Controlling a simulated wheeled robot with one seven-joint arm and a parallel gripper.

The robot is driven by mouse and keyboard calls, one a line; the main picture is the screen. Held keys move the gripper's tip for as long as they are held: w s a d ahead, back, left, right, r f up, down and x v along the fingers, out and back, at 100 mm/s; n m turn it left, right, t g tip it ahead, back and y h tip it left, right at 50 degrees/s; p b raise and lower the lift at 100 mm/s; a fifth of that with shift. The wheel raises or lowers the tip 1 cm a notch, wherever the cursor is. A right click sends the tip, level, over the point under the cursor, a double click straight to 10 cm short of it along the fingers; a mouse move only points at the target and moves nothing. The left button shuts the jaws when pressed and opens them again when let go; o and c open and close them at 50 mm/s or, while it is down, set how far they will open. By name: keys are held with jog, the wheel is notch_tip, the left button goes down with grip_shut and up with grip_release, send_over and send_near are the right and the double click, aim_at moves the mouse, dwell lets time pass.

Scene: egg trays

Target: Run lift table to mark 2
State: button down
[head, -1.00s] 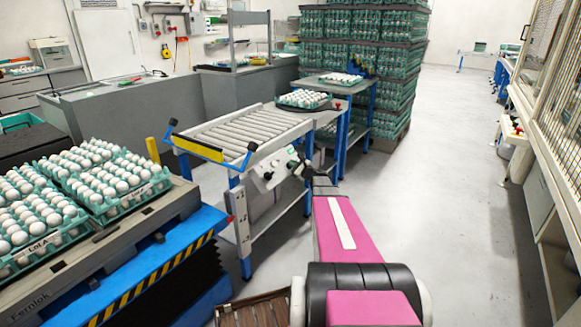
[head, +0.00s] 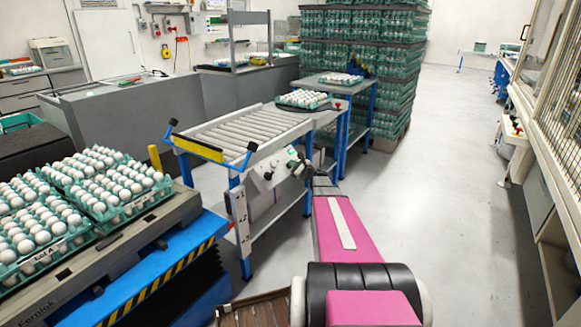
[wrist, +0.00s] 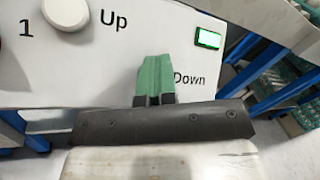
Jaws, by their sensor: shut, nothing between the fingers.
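The lift table (head: 205,232) is at the left, a blue platform with a black-and-yellow striped edge over dark bellows. It carries a pallet (head: 130,238) with green trays of white eggs. In the wrist view the panel (wrist: 80,75) shows a round white knob (wrist: 65,12), the words Up and Down, a "1" and a lit green display (wrist: 208,39). My gripper (wrist: 155,62) is shut, its green fingertips at the panel left of "Down". They hide what is behind; contact cannot be told.
The roller conveyor (head: 225,134) stands beside the lift table, with a tray of eggs (head: 302,98) beyond it. Tall stacks of trays (head: 400,85) stand at the back. The floor (head: 440,200) to the right is clear up to the caged machine.

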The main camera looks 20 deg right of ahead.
jog(key=shift+s, duration=0.1)
jog(key=shift+s+d+r, duration=0.45)
jog(key=shift+s+r, duration=0.05)
jog(key=shift+r, duration=0.15)
dwell(0.3)
jog(key=s+d+r, duration=0.2)
jog(key=s+r, duration=0.1)
jog(key=shift+d+r, duration=0.15)
dwell(0.4)
dwell(0.6)
